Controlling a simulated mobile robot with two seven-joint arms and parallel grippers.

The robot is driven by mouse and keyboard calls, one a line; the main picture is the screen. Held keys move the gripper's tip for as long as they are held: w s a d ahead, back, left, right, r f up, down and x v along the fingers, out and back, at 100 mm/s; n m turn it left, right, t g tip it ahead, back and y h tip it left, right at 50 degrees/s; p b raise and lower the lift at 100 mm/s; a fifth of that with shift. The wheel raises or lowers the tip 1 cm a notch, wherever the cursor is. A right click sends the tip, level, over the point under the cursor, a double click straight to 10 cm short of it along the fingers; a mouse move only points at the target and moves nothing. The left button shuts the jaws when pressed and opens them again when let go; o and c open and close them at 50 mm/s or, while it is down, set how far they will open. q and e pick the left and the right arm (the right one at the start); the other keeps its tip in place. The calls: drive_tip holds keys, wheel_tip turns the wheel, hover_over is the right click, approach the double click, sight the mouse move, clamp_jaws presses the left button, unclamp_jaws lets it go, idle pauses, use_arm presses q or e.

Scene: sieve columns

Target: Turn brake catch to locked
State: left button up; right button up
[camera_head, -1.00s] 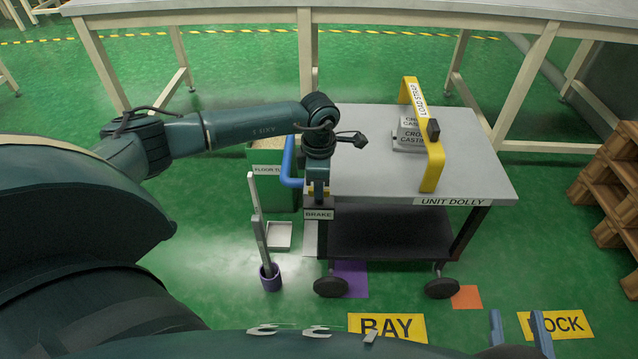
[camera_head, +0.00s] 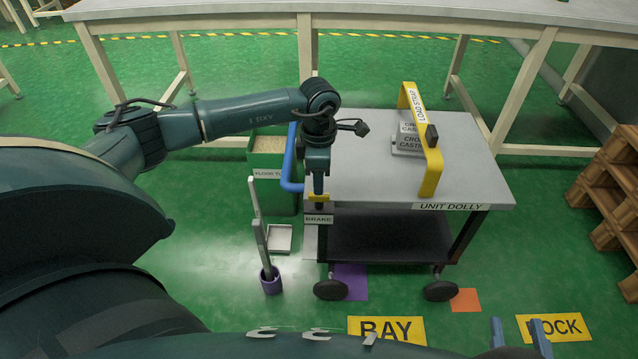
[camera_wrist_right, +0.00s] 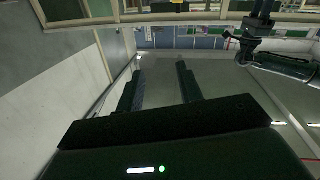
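The unit dolly (camera_head: 480,180) is a grey-topped cart on the floor ahead of me. The BRAKE label (camera_head: 318,219) is on its near left corner. My left gripper (camera_head: 319,199) points down at that corner, just above the label. A small yellowish part shows at its fingertips. The brake catch is mostly hidden by the gripper, so its position and any grip on it cannot be made out. My right gripper (camera_head: 522,335) is at the bottom right with its fingers apart and empty; it also shows in the right wrist view (camera_wrist_right: 158,80).
A yellow load strap (camera_head: 433,165) arches over grey castings (camera_head: 410,143) on the dolly. A blue handle (camera_head: 288,175) and a green bin (camera_head: 272,195) are at its left. A purple cup (camera_head: 271,281) holds upright bars. Wooden pallets (camera_head: 610,190) stand at right.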

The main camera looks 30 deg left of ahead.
use_arm(q)
wheel_tip(320, 180, up, 9)
drive_tip(key=p, duration=0.1)
drive_tip(key=shift+f+p, duration=0.15)
drive_tip(key=shift+p, duration=0.15)
use_arm(e)
drive_tip(key=shift+d+m+g+h, duration=0.3)
drive_tip(key=shift+m+g+h, duration=0.1)
drive_tip(key=shift+g+h, duration=0.2)
